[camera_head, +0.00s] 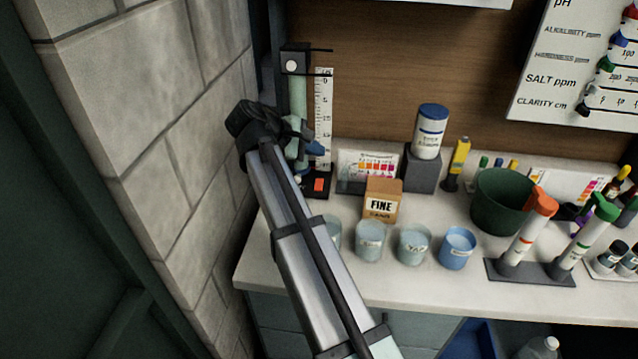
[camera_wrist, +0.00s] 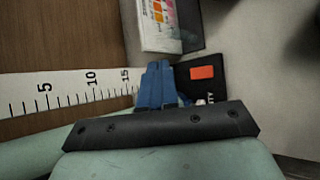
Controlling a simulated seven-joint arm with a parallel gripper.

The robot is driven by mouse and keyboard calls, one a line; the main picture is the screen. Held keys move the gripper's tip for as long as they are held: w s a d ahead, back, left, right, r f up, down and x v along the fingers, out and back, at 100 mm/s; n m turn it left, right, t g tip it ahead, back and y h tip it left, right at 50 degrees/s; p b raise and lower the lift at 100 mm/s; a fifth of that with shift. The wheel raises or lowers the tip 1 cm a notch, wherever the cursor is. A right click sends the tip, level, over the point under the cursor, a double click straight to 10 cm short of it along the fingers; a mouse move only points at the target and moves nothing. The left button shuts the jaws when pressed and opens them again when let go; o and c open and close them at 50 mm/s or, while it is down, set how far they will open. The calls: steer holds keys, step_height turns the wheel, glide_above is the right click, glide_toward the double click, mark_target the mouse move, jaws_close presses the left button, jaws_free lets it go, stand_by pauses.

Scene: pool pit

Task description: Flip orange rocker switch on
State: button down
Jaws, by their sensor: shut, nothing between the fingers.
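The orange rocker switch (camera_head: 318,185) sits on the black base (camera_head: 322,194) of a stand on the counter, by the wall at left. In the wrist view the switch (camera_wrist: 202,72) is an orange rectangle on a black plate, fully visible. Its on or off position cannot be told. My gripper (camera_head: 316,149) has blue fingers, shut and empty, beside the lower end of the ruler and above the base. In the wrist view my gripper (camera_wrist: 158,68) shows just left of the switch, with a visible gap in the picture. Contact is not seen.
The white ruler (camera_head: 324,105) stands upright close to my fingers. The stone block wall (camera_head: 135,105) is left of my arm. A colour chart (camera_head: 366,162), a box marked FINE (camera_head: 382,200) and several cups stand to the right. The counter's front edge (camera_head: 420,290) is clear.

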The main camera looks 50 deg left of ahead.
mark_target(316, 186)
steer(key=shift+w+a+f, duration=0.15)
steer(key=shift+f, duration=1.3)
steer(key=shift+w+a+f, duration=0.1)
steer(key=shift+w+f, duration=0.05)
steer(key=shift+f, duration=1.25)
steer(key=shift+w+a+f, duration=0.15)
steer(key=shift+f, duration=1.3)
steer(key=shift+f, duration=0.1)
steer(key=shift+f, duration=0.35)
steer(key=shift+f, duration=0.15)
steer(key=shift+r, duration=0.6)
steer(key=shift+s+d+r, duration=0.15)
steer(key=shift+r, duration=1.1)
steer(key=shift+s+d+r, duration=0.1)
steer(key=shift+s+r, duration=0.05)
steer(key=shift+r, duration=1.05)
steer(key=shift+r, duration=0.1)
